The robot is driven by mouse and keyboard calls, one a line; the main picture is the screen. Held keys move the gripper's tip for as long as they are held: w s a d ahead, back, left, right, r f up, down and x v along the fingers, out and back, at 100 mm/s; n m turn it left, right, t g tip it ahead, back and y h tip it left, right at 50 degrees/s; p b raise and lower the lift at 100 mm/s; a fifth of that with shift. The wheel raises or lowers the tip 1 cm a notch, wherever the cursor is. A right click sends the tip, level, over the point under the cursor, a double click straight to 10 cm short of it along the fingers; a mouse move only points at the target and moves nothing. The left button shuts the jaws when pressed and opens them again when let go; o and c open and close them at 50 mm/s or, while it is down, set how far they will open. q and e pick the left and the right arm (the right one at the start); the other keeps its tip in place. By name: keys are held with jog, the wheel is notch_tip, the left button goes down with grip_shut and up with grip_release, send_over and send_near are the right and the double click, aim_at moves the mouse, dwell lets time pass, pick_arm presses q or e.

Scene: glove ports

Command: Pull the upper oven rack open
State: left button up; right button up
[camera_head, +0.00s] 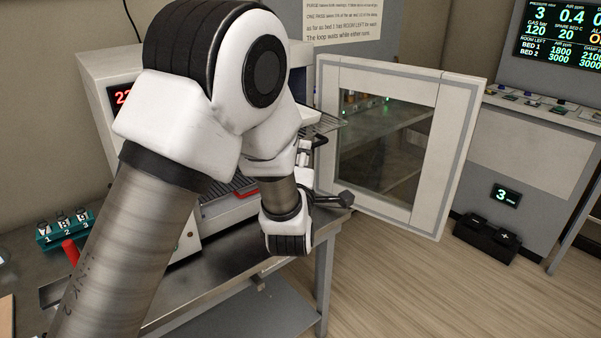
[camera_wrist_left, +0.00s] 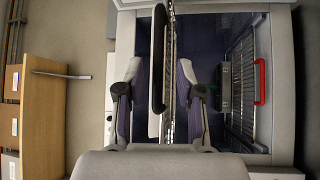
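The white oven (camera_head: 105,75) stands on a metal table with its windowed door (camera_head: 440,140) swung open to the right. The upper rack (camera_head: 332,122), a wire shelf with a black handle (camera_head: 319,142), shows just past my arm at the opening. In the left wrist view the upper rack (camera_wrist_left: 172,60) is nearly edge-on. Its black handle (camera_wrist_left: 158,60) lies between the fingers of my left gripper (camera_wrist_left: 160,78), which are apart with gaps on both sides. In the head view this gripper (camera_head: 304,152) is partly hidden by my arm. My right gripper is not in view.
A lower rack (camera_wrist_left: 243,110) with a red handle (camera_wrist_left: 260,82) holds a grey block. The open door stands close right of my wrist. A teal holder (camera_head: 65,230) with numbered items sits at the table's left. Floor in front of the door is clear.

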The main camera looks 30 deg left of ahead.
pick_arm(q)
jog(key=v, duration=0.8)
jog(key=shift+s+d, duration=0.2)
jog(key=shift+s, duration=0.1)
jog(key=shift+f, duration=0.1)
jog(key=s+a+f+m+g+h, duration=0.1)
jog(key=s+f+g, duration=0.25)
jog(key=f, duration=0.75)
jog(key=s+a+f+m+g+h, duration=0.1)
jog(key=s+f+m+g, duration=0.2)
jog(key=f, duration=0.8)
jog(key=s+a+f+g+h, duration=0.1)
jog(key=s+f+g, duration=0.25)
jog(key=f, duration=0.75)
jog(key=s+d+f+m+g+h, duration=0.2)
jog(key=s+f+m+g, duration=0.2)
jog(key=s+m, duration=0.4)
jog(key=s+d+f+m+g+h, duration=0.2)
jog(key=s+f+m, duration=0.4)
jog(key=s, duration=0.5)
jog(key=shift+d+m+g+h, duration=0.3)
jog(key=shift+d+m+g, duration=0.35)
jog(key=shift+m+g, duration=0.5)
